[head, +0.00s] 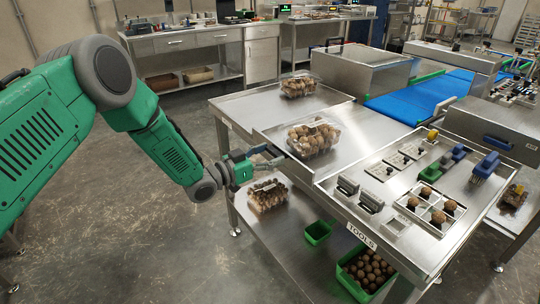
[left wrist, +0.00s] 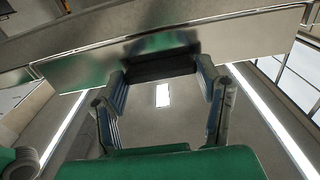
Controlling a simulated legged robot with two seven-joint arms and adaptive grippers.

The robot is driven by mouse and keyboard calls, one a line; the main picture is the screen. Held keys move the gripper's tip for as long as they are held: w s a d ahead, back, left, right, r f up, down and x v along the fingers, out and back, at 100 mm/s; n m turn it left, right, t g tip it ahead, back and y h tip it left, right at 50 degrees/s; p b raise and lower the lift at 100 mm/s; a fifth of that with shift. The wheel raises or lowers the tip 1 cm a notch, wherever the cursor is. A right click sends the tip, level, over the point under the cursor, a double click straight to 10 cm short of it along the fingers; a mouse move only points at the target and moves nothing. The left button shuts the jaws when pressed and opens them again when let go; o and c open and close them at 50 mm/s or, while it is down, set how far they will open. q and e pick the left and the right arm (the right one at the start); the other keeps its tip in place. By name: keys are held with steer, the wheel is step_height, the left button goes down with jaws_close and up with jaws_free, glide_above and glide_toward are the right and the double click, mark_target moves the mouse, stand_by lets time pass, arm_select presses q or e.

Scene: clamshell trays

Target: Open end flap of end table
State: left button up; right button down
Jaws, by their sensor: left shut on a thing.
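The end table (head: 240,105) is a stainless steel bench with a flat top. My left gripper (head: 274,158) is at its front edge, beside the corner of the steel section that bears a clamshell of brown produce (head: 315,138). In the left wrist view the two fingers (left wrist: 160,80) reach up to a metal panel (left wrist: 95,75), the end flap as far as I can tell. They are shut on its dark lower edge piece (left wrist: 160,66). The exact contact is hidden in the head view, and I cannot tell how far the flap is swung. My right gripper is not in view.
Another clamshell (head: 298,84) stands further back on the top. A third clamshell (head: 267,194) and green bins (head: 318,232) are on the lower shelf, close below my gripper. Tools and small trays (head: 432,208) fill the right side. The floor at left is clear.

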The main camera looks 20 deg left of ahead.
arm_select(q)
steer(key=shift+s+a+f, duration=0.1)
steer(key=shift+f, duration=0.1)
steer(key=o, duration=1.2)
steer(key=shift+a, duration=0.1)
steer(key=v, duration=1.2)
